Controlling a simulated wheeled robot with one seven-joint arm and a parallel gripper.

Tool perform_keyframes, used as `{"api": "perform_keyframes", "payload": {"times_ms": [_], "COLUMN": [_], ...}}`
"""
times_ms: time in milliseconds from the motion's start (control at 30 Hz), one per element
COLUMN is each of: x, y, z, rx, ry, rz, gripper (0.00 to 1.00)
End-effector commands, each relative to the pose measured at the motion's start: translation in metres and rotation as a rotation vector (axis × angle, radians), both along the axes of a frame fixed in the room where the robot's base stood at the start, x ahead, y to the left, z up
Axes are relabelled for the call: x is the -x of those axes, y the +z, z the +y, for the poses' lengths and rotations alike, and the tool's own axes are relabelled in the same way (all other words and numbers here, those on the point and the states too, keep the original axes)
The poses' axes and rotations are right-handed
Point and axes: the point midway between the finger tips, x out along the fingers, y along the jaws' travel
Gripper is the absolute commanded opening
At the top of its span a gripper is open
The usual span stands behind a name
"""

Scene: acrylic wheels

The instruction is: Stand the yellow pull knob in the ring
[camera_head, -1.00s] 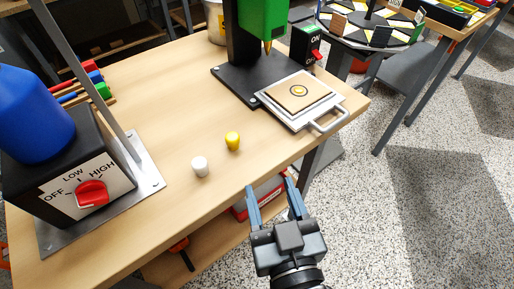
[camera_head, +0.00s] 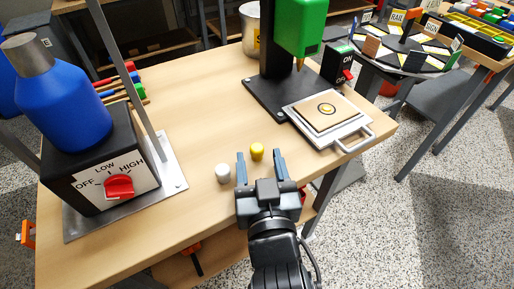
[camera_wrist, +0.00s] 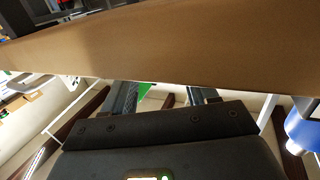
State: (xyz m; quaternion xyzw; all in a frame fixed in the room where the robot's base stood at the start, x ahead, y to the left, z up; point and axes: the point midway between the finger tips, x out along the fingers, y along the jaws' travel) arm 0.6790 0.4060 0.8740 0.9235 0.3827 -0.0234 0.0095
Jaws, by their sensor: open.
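The yellow pull knob (camera_head: 257,151) stands on the wooden table in the head view, near its front edge. My gripper (camera_head: 261,156) is open and empty, with its fingers on either side of the knob in the picture; I cannot tell whether they are level with it. The ring (camera_head: 327,109) is a dark circle with a yellow centre on a tan square plate (camera_head: 321,118) in a silver tray with a handle. In the wrist view, the fingers (camera_wrist: 162,98) show apart below the brown table edge (camera_wrist: 160,45); the knob is not seen there.
A white knob (camera_head: 223,173) stands left of the yellow one. A black and green press (camera_head: 298,30) rises behind the tray. A box with a red dial (camera_head: 119,186) and a blue bottle (camera_head: 62,100) are at left. The table between is clear.

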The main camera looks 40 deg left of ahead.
Motion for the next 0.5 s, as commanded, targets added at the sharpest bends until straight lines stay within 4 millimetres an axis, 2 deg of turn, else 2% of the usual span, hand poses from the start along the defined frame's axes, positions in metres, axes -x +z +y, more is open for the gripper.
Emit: {"api": "perform_keyframes", "payload": {"times_ms": [167, 433, 500], "x": [-0.0127, -0.0143, -0.0142], "y": [-0.0003, -0.0009, -0.0009], "z": [0.0129, 0.0138, 0.0138], "rx": [-0.001, -0.001, -0.001], "ry": [0.001, 0.000, 0.000], "rz": [-0.001, -0.001, -0.001], "gripper": [0.58, 0.58, 0.51]}}
